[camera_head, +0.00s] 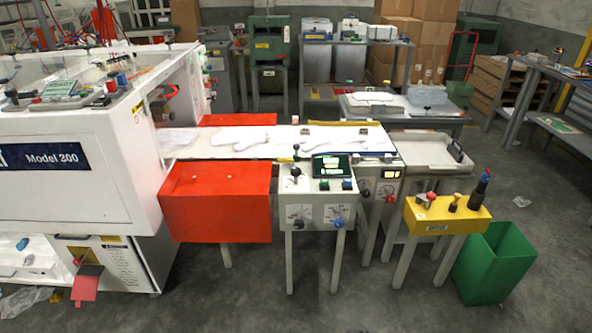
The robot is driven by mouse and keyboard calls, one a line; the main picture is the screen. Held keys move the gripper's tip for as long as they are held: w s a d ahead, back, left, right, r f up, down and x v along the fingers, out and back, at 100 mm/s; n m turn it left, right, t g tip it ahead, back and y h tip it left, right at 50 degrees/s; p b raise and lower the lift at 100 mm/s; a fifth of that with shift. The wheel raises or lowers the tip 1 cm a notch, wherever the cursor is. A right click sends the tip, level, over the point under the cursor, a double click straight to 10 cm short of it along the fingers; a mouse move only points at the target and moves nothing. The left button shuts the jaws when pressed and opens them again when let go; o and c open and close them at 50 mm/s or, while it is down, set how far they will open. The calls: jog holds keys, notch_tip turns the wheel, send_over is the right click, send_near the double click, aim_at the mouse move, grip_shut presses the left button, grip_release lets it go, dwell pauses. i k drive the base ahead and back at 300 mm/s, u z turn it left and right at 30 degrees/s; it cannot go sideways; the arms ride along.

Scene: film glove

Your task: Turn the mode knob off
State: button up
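A pale control box (317,213) on legs stands at the middle, in front of the conveyor. A dark knob or lever (296,172) stands on its top left, beside a small dark green screen (330,166). A green button (324,185) and a blue button (347,185) sit below the screen. A dark red knob (298,224) and a blue knob (338,222) are on its front face, each near a printed diagram. I cannot tell which control is the mode knob, nor read any setting. My gripper is not in view.
A red guard box (216,203) stands left of the control box. A yellow box (447,214) with several upright controls stands right, beside a green bin (494,263). A large white machine (67,160) fills the left. The grey floor in front is mostly clear.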

aim_at(296, 172)
jog(key=k, duration=1.35)
jog(key=u, duration=0.5)
jog(key=i, duration=1.8)
jog(key=z, duration=0.5)
